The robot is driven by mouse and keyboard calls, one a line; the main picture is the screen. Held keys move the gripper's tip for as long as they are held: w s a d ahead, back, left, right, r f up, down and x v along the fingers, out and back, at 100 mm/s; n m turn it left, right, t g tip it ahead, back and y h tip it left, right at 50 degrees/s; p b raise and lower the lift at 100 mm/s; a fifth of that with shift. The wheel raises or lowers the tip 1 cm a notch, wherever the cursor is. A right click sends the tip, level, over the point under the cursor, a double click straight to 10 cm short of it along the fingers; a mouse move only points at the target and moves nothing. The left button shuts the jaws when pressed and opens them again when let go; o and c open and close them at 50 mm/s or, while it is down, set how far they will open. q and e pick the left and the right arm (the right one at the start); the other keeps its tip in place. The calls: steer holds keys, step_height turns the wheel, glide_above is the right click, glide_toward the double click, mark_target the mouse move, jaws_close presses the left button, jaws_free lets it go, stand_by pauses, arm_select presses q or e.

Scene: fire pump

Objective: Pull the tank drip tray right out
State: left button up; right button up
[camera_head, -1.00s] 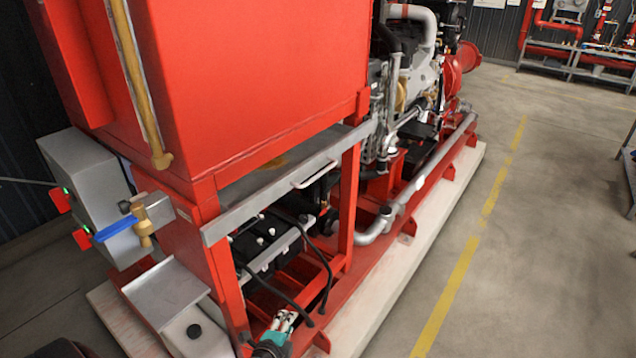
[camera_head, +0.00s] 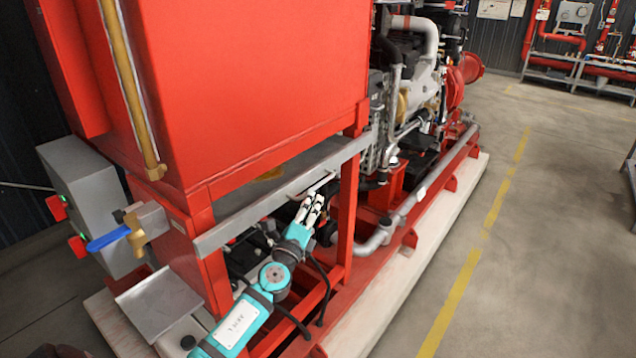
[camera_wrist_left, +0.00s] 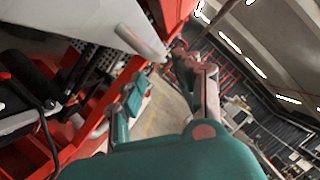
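The tank drip tray (camera_head: 265,205) is a grey metal tray under the big red tank, in its red frame. Its pale bar handle (camera_head: 322,184) is on the front face, near the right end; the fingertips partly overlap it in the head view. The tray edge (camera_wrist_left: 95,18) and handle (camera_wrist_left: 143,32) also show at the upper left of the left wrist view. My left gripper (camera_head: 312,199) is just below the handle, pointing up at it. Its fingers are apart, with nothing between them; contact with the handle cannot be told. My right gripper is not in view.
A red frame post (camera_head: 347,215) stands just right of my left gripper. Black batteries and cables lie below the tray. A brass valve with a blue lever (camera_head: 110,238) and a grey control box (camera_head: 85,190) are at left. The floor (camera_head: 540,250) at right is clear.

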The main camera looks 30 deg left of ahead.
mark_target(319, 184)
arm_select(q)
steer(key=x, duration=0.7)
steer(key=shift+w+a, duration=0.1)
steer(key=shift+w, duration=0.15)
jaws_close()
